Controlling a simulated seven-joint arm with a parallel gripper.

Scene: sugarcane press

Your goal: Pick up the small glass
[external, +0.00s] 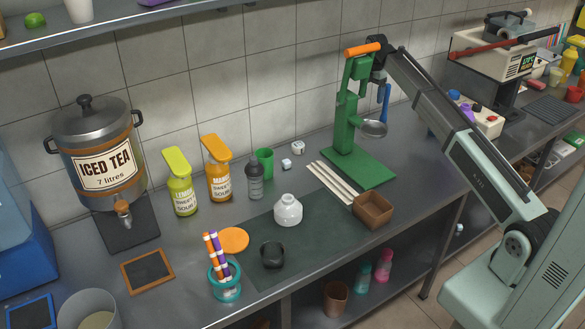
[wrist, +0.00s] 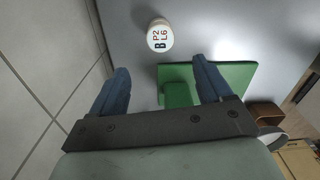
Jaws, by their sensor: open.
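A small dark see-through glass (external: 271,254) stands on the dark mat (external: 325,222) near the front of the counter in the external view. It is not in the wrist view. My gripper (external: 383,101) is high beside the green press, at the back right, far from the glass. A green cup (external: 264,162) stands farther back, behind a grey bottle.
The green press (external: 352,110) stands close to my gripper; its base also shows in the wrist view (wrist: 235,75). A white jar (external: 288,210), orange disc (external: 234,240) and teal holder with striped sticks (external: 225,280) surround the glass. A brown box (external: 373,210) is at the right.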

